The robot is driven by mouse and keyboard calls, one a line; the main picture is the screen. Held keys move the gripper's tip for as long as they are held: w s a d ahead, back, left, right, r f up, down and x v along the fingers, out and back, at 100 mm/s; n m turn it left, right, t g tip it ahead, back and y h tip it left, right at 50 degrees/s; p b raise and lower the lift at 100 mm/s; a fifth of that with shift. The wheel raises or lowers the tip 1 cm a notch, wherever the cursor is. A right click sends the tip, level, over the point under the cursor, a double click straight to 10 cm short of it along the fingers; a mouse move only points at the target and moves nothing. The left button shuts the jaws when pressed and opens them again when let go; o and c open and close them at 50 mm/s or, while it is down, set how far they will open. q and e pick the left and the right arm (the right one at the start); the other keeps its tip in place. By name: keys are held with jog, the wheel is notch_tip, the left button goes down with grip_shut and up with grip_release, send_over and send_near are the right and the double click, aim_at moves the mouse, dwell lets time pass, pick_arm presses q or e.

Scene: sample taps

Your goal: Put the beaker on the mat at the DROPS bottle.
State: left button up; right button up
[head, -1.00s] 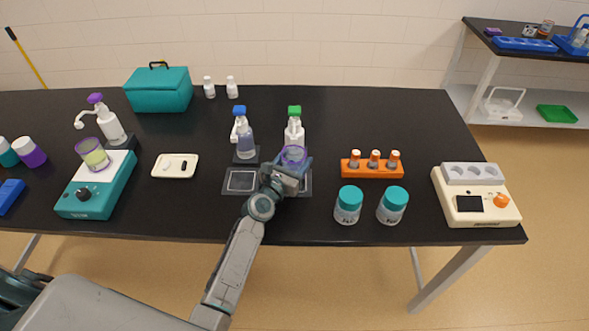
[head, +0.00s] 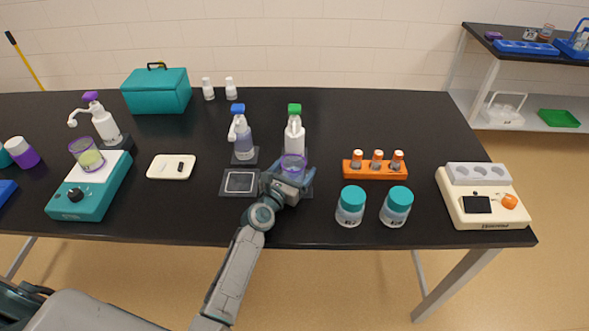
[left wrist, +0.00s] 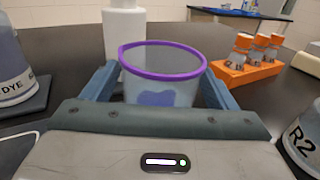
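The beaker (head: 293,168), clear with a purple rim, is between the fingers of my left gripper (head: 286,182). It also shows in the left wrist view (left wrist: 160,85), upright, with a finger at each side; the gripper is shut on it. It is over the right dark mat (head: 307,191), in front of the green-capped white dispenser bottle (head: 294,138). Whether its base touches the mat is hidden. That bottle's label is not readable. The blue-capped bottle (head: 241,142) to its left is marked DYE in the left wrist view (left wrist: 12,70). My right gripper is out of view.
A second mat (head: 240,182) with a pale square outline lies left of my gripper. An orange rack (head: 375,170) and two teal-lidded jars (head: 350,206) stand to the right. A stirrer (head: 85,200) with another purple-rimmed beaker (head: 87,155) is at far left.

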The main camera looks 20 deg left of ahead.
pick_arm(q)
jog(key=shift+r, duration=0.25)
jog(key=s, duration=0.4)
jog(key=s+a, duration=0.1)
jog(key=s, duration=0.3)
jog(key=s+a, duration=0.1)
jog(key=s, duration=0.3)
jog(key=shift+a, duration=0.15)
